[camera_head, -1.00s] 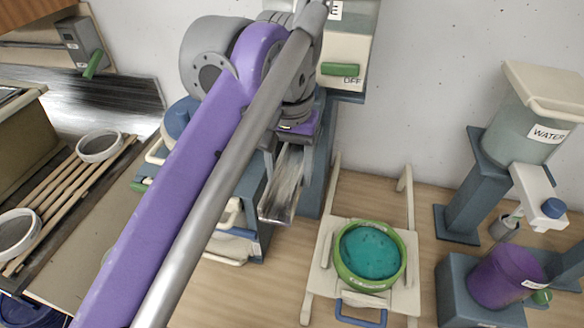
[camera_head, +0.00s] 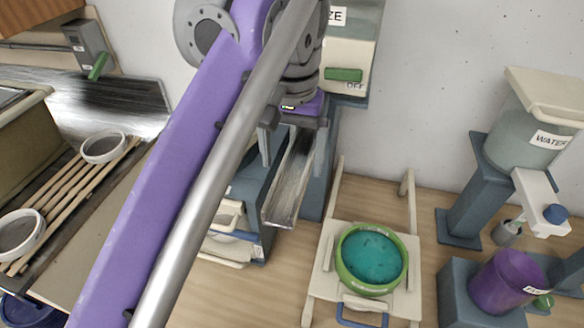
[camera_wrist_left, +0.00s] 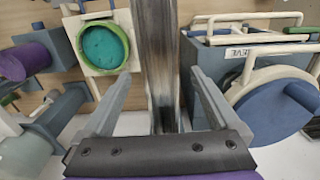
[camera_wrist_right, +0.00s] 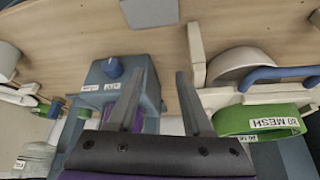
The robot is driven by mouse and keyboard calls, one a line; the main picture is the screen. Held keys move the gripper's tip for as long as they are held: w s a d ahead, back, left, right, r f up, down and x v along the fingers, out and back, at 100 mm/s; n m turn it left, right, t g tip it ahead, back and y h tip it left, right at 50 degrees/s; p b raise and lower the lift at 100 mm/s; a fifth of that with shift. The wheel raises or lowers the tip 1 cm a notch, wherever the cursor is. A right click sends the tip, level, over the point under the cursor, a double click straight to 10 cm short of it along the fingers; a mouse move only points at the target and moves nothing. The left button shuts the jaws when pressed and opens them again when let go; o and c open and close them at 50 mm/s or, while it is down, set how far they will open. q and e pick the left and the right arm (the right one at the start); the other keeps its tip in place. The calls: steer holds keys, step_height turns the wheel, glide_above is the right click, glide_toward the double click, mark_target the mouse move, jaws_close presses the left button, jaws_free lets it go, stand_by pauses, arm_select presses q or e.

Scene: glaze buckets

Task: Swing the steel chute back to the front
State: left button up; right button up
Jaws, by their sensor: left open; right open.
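The steel chute (camera_head: 291,180) is a shiny open trough. In the head view it slopes down toward the front from beneath the dispenser, its lower end left of the green-rimmed bowl (camera_head: 371,258) of teal glaze. My left gripper (camera_head: 292,135) is at the chute's upper part, partly hidden by my arm. In the left wrist view the chute (camera_wrist_left: 157,60) runs between the open fingers (camera_wrist_left: 160,78), with gaps visible on both sides; I cannot tell how deep it lies. My right gripper (camera_wrist_right: 157,76) is open and empty, outside the head view.
The bowl sits on a cream stand (camera_head: 322,275) with two rails. The blue sieve unit (camera_wrist_left: 222,55) is close beside the chute. A water tank (camera_head: 525,135) and a purple bucket (camera_head: 500,280) stand at right. A rack of wooden slats (camera_head: 60,190) with two bowls is at left.

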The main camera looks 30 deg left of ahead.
arm_select(q)
step_height(320, 180, up, 7)
steer(key=p, duration=0.1)
steer(key=shift+f, duration=0.15)
arm_select(e)
steer(key=shift+w+r, duration=0.35)
steer(key=shift+r, duration=0.5)
steer(key=shift+s, duration=0.1)
